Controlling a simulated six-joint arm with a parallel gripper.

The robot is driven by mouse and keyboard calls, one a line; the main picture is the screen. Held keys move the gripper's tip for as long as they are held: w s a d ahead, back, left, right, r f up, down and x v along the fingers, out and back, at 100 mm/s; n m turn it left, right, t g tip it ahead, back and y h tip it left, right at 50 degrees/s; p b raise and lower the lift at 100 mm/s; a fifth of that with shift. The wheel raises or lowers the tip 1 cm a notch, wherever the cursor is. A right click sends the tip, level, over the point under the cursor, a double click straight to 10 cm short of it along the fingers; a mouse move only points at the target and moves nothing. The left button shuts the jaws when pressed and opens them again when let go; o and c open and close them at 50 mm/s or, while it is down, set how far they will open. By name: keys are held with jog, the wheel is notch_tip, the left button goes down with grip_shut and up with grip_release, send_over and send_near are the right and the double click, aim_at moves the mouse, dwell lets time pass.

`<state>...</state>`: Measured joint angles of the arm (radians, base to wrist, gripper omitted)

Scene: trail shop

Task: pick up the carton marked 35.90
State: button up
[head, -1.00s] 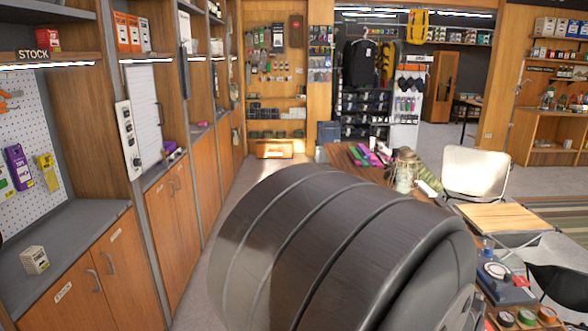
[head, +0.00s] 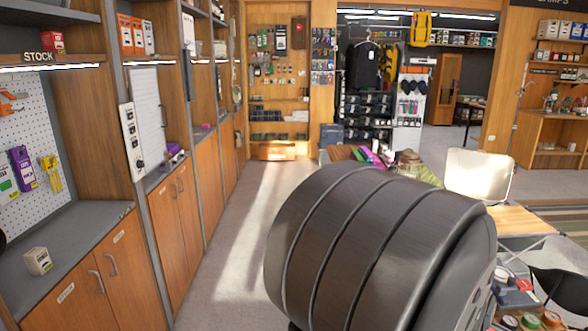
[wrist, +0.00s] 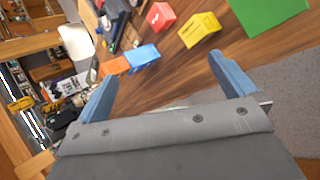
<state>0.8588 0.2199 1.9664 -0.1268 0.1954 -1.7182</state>
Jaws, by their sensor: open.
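No price of 35.90 can be read in either view, so I cannot tell which carton carries it. In the wrist view, a red carton (wrist: 160,16), a yellow carton (wrist: 199,30), a green carton (wrist: 268,14), a blue box (wrist: 142,57) and an orange box (wrist: 115,66) are on a brown wooden surface (wrist: 165,75). My gripper (wrist: 163,66) is open and empty, its two blue fingers wide apart, with the boxes beyond the fingertips. The head view does not show my gripper; my dark arm link hides part of the scene.
In the head view, a small white carton (head: 38,261) sits on the grey counter (head: 75,240) at left. Orange cartons (head: 130,34) stand on a shelf above. A pale chair (head: 479,175) and small round items (head: 529,320) are at right. The aisle floor (head: 238,225) is clear.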

jog(key=c, duration=0.6)
jog(key=w+a+f+n+g, duration=0.3)
jog(key=w+f+n+g, duration=0.15)
jog(key=n, duration=0.25)
jog(key=shift+g+y, duration=0.4)
jog(key=shift+g, duration=0.15)
jog(key=x, duration=1.2)
jog(key=shift+s, duration=0.1)
jog(key=shift+s+d+x, duration=0.1)
jog(key=shift+x, duration=1.25)
jog(key=shift+s+d+x, duration=0.1)
jog(key=shift+d+x, duration=0.05)
jog(key=shift+x, duration=1.2)
